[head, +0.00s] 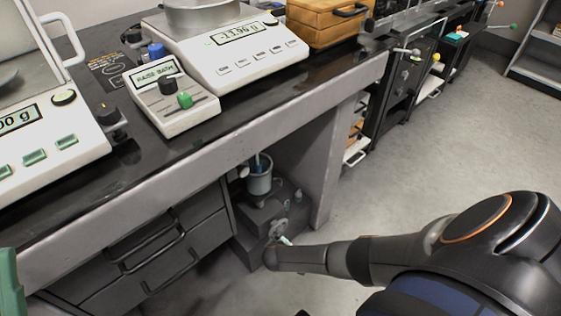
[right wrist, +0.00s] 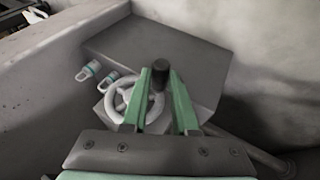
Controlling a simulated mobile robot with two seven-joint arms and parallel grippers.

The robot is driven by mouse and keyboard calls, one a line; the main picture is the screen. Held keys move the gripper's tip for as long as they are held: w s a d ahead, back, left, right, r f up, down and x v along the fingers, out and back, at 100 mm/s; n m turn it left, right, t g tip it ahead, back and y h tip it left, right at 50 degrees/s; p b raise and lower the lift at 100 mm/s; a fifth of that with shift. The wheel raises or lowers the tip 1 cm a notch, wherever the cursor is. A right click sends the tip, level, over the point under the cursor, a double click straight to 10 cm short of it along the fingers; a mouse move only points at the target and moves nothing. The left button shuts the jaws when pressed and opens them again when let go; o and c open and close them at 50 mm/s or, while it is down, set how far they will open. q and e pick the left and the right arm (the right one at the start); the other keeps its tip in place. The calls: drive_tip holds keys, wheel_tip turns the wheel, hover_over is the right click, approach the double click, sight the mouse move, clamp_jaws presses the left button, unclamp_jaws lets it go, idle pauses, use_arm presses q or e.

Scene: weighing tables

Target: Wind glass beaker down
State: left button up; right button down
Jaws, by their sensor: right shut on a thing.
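A glass beaker (head: 260,183) with something blue in it stands low under the bench, on top of a dark jack-like stand (head: 265,215). A small handwheel (head: 279,229) is on the stand's front; the right wrist view shows it as a pale spoked wheel (right wrist: 122,104) with a black knob (right wrist: 159,75). My right gripper (right wrist: 161,85) is shut on this knob, one green finger on each side. In the head view my right gripper (head: 284,241) is mostly hidden by its own wrist. A green piece of my left gripper (head: 11,285) shows at the lower left edge.
The bench (head: 180,180) holds two balances, a control box (head: 172,98) with a display, and an orange case (head: 322,20). Drawers (head: 150,258) stand left of the stand and a bench leg right of it. Floor (head: 430,130) at right is clear.

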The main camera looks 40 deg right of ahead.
use_arm(q)
drive_tip(key=shift+d+f, duration=0.1)
drive_tip(key=shift+f, duration=0.05)
use_arm(e)
drive_tip(key=shift+s+d+f, duration=0.1)
drive_tip(key=c, duration=0.7)
unclamp_jaws()
use_arm(q)
wheel_tip(320, 180, up, 8)
drive_tip(key=m+p, duration=0.2)
drive_tip(key=p, duration=0.6)
drive_tip(key=w+a+f+n+y, duration=0.1)
drive_tip(key=w+f+n+y, duration=0.3)
drive_tip(key=f, duration=0.3)
drive_tip(key=shift+w+a+n+y, duration=0.25)
drive_tip(key=shift+n+y, duration=0.25)
drive_tip(key=shift+y, duration=0.4)
use_arm(e)
drive_tip(key=v, duration=1.2)
drive_tip(key=shift+s+a, duration=0.1)
drive_tip(key=shift+a, duration=0.2)
